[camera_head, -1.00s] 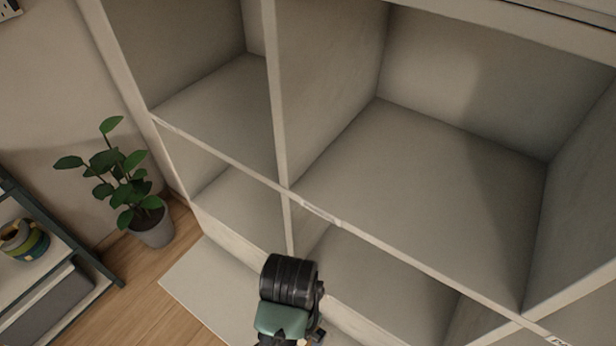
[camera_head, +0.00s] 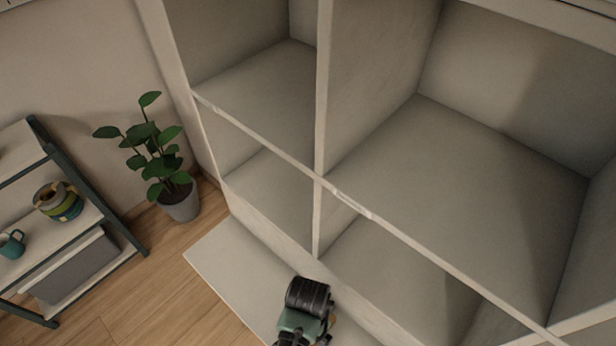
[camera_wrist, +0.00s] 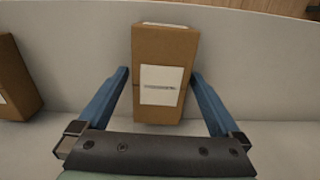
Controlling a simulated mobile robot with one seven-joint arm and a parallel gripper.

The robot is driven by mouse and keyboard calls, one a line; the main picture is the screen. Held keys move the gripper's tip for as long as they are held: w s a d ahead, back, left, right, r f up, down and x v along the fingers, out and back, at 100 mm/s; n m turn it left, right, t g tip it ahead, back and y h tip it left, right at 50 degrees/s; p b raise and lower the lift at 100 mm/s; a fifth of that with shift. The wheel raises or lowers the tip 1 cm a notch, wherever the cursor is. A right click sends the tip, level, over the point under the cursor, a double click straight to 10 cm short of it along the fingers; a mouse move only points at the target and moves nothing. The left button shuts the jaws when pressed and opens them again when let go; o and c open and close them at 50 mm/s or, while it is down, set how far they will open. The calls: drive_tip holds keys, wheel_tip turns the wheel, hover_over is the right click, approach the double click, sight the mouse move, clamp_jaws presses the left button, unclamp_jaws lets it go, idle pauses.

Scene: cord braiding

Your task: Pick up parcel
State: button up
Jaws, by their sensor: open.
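A brown cardboard parcel (camera_wrist: 164,52) with a white label stands in the middle of the wrist view. My gripper (camera_wrist: 160,78) is open, its two blue fingers apart on the left and right of the parcel's lower part. Gaps show between the fingers and the parcel's sides in the picture. A second brown parcel (camera_wrist: 14,80) is partly in view at the left edge of the wrist view. In the head view part of my arm shows at the bottom, and no parcel is visible there.
A pale shelf unit (camera_head: 320,120) with empty visible compartments fills much of the head view. A potted plant (camera_head: 165,165) stands on the wooden floor to its left.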

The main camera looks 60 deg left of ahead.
drive_tip(key=c, duration=1.3)
wheel_tip(320, 180, up, 10)
drive_tip(key=shift+r, duration=0.1)
